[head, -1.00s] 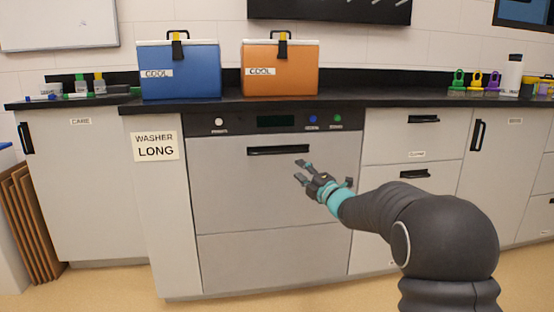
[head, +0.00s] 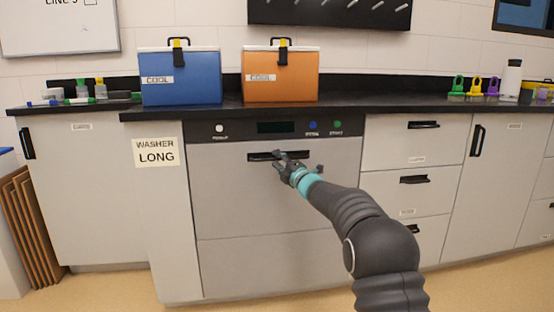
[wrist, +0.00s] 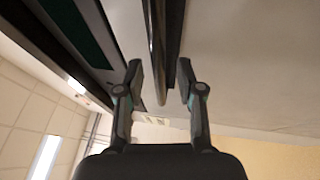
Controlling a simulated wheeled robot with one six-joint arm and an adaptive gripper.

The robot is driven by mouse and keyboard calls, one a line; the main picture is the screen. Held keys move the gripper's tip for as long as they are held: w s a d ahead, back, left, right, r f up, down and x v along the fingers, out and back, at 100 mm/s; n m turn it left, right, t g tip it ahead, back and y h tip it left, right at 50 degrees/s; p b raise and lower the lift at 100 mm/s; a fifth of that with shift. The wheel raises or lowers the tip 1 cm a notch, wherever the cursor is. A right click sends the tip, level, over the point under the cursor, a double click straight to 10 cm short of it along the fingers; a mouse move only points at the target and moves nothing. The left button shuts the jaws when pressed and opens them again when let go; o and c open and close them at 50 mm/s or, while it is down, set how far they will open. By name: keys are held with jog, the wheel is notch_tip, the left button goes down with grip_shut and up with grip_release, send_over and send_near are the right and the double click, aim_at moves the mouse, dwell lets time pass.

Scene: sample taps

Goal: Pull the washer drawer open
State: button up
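The washer (head: 230,215) is a grey front under the counter, with a dark control strip across its top. Its drawer front looks closed, flush with the cabinet. The black bar handle (head: 259,157) runs across the upper part of the drawer. My gripper (head: 280,158) is at the handle's middle and hides part of it in the head view. In the wrist view my gripper (wrist: 159,80) is open, with one finger on each side of the handle bar (wrist: 157,45). Gaps show between the fingers and the bar; I cannot tell whether either touches it.
A sign reading "WASHER LONG" (head: 156,152) is left of the washer. A blue cooler (head: 182,88) and an orange cooler (head: 280,88) stand on the black counter (head: 225,111) above. Other drawers (head: 412,150) are to the right. The floor in front looks clear.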

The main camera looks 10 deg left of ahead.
jog(key=shift+w+a+r, duration=0.1)
jog(key=shift+w+a, duration=0.2)
jog(key=shift+w, duration=0.1)
grip_shut()
jog(key=shift+s+d, duration=0.1)
